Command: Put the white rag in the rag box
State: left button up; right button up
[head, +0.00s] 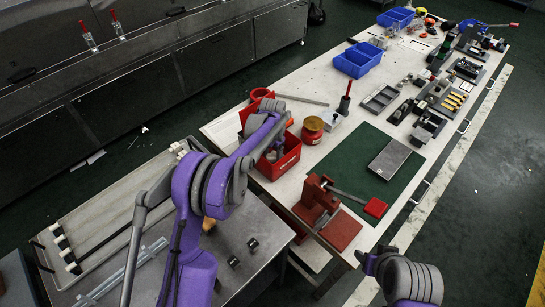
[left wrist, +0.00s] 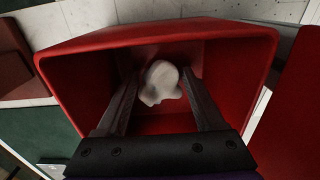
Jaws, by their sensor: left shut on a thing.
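The white rag (left wrist: 162,82) shows in the left wrist view, bunched between the two fingers of my left gripper (left wrist: 160,98). My left gripper is shut on it. The fingers and rag are inside the opening of the red rag box (left wrist: 235,60), with its walls around them. I cannot tell whether the rag touches the bottom. In the head view the red box (head: 290,163) stands at the near left end of the workbench, and my left gripper (head: 276,152) reaches down into it. The rag is hidden there.
The workbench (head: 325,92) also holds a red jar (head: 312,130), a red vise (head: 317,205), a grey plate (head: 390,159) on a green mat (head: 350,160) and blue bins (head: 357,60). A metal table (head: 235,240) stands at the near left.

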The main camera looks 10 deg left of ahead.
pick_arm(q)
jog(key=shift+f, duration=0.4)
jog(key=shift+f, duration=0.25)
jog(key=o, duration=1.3)
jog(key=shift+r, duration=0.1)
